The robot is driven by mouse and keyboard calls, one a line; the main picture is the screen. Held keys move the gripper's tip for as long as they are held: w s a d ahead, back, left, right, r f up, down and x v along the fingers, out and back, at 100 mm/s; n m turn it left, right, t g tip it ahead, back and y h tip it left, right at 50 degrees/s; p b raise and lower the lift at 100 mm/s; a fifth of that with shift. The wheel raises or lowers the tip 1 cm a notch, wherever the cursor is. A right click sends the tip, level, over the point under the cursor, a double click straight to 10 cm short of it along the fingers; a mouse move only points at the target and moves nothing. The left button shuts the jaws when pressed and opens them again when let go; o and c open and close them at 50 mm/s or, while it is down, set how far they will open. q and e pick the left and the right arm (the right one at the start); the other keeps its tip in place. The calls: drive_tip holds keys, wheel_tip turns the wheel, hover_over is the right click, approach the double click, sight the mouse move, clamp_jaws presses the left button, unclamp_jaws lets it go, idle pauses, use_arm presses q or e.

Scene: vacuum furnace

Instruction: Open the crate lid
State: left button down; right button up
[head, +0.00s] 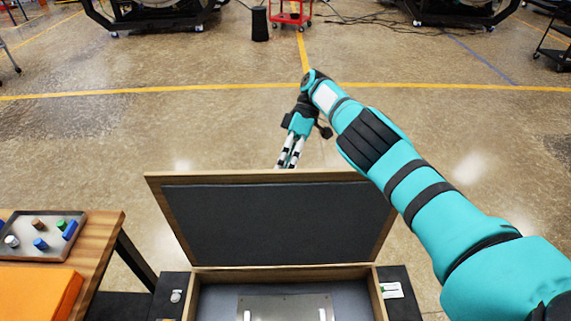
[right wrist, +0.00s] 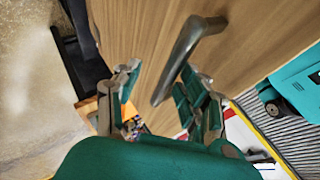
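The wooden crate (head: 280,272) stands in front of me at the bottom of the head view. Its lid (head: 280,222) is raised, with the dark padded inner side facing me. My right arm reaches over the lid's top edge, and my right gripper (head: 288,155) points down behind it, its tips partly hidden by the lid. In the right wrist view the lid's wooden outer face (right wrist: 145,35) carries a grey bar handle (right wrist: 187,55). The right gripper's fingers (right wrist: 160,95) are apart, with the handle's end between them; contact cannot be told. My left gripper is not in view.
A metal plate (head: 285,306) lies in the crate. At the left, a wooden table (head: 105,232) holds a tray (head: 15,256) of small coloured parts and an orange block (head: 35,295). The floor beyond the crate is clear up to a black bin (head: 260,24) and red cart (head: 290,14).

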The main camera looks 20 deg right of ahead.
drive_tip(key=shift+o, duration=0.7)
drive_tip(key=shift+w+d+f, duration=0.1)
drive_tip(key=shift+w+f, duration=0.05)
drive_tip(key=shift+f, duration=0.55)
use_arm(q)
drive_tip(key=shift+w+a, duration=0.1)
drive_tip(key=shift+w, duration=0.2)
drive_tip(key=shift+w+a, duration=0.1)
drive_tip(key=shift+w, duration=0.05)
use_arm(e)
drive_tip(key=shift+w+r, duration=0.2)
drive_tip(key=shift+s, duration=0.1)
